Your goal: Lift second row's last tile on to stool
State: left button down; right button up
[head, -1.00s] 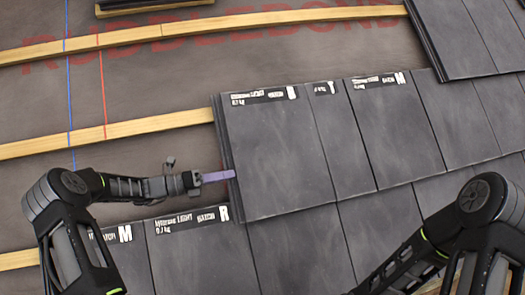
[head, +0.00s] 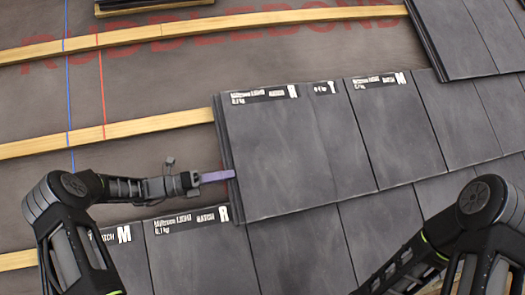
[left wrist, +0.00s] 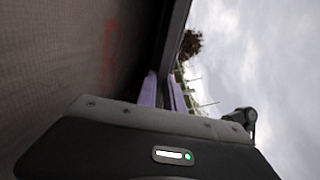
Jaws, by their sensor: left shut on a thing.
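The last tile (head: 275,160) of the second row is a large dark grey slab with a white-lettered label along its top edge. It lies at the left end of that row, over the tiles below. My left gripper (head: 233,175) has its purple fingers at this tile's left edge and is shut on it. In the left wrist view the purple fingers (left wrist: 160,92) are on either side of a dark edge. My right arm shows at the lower right of the head view, but its gripper is out of frame. I see no stool in these frames.
More tiles (head: 435,120) of the row run on to the right. Lower-row tiles (head: 195,255) lie below, close to my left arm. Wooden battens (head: 110,134) cross the brown underlay (head: 150,85), which is bare at the upper left. Blue and red lines mark it.

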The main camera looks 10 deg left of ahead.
pick_arm(q)
jog(key=shift+s+d+r+h+b, duration=0.1)
jog(key=shift+r+h+b, duration=0.25)
jog(key=shift+r+h, duration=0.05)
dwell(0.4)
dwell(0.4)
jog(key=shift+s+a, duration=0.1)
jog(key=shift+a, duration=0.15)
dwell(0.5)
jog(key=shift+s+a+f+b, duration=0.1)
jog(key=shift+s+a+b, duration=0.2)
jog(key=shift+a, duration=0.55)
jog(key=shift+s+d+r+p, duration=0.25)
jog(key=shift+s+r+p, duration=0.25)
jog(key=shift+r+p, duration=0.45)
jog(key=shift+s+d+r+p, duration=0.2)
jog(key=shift+s+r+p, duration=0.25)
jog(key=shift+r+p, duration=0.5)
jog(key=shift+p, duration=0.3)
